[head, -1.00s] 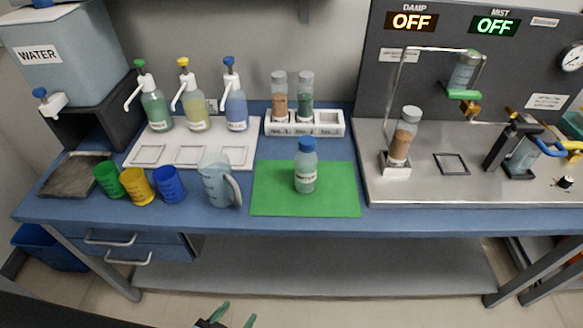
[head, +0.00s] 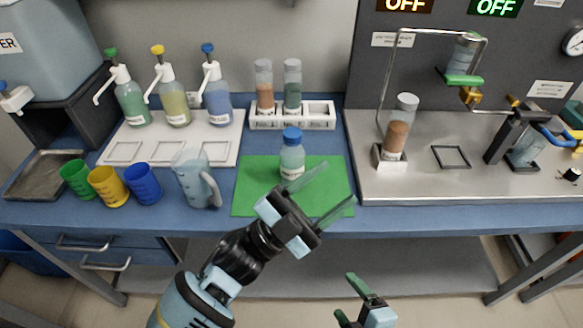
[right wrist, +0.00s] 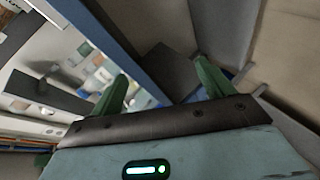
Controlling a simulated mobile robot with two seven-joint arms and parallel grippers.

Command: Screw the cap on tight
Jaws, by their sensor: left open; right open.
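A clear bottle (head: 292,160) with pale green contents and a white label stands upright on the green mat (head: 245,195). Its blue cap (head: 292,135) sits on top; how tightly cannot be told. My left gripper (head: 334,194) is open and empty, its green fingers over the mat's front right part, in front of and right of the bottle in the picture. My right gripper (head: 358,300) is lower, in front of the bench edge, open and empty. In the right wrist view its two green fingers (right wrist: 160,85) are spread with nothing between them.
A clear jug (head: 192,180) and blue, yellow and green cups stand left of the mat. Pump bottles (head: 175,105) and a white rack (head: 290,120) with two vials stand behind. A metal platform (head: 450,190) with a vial and apparatus lies at right.

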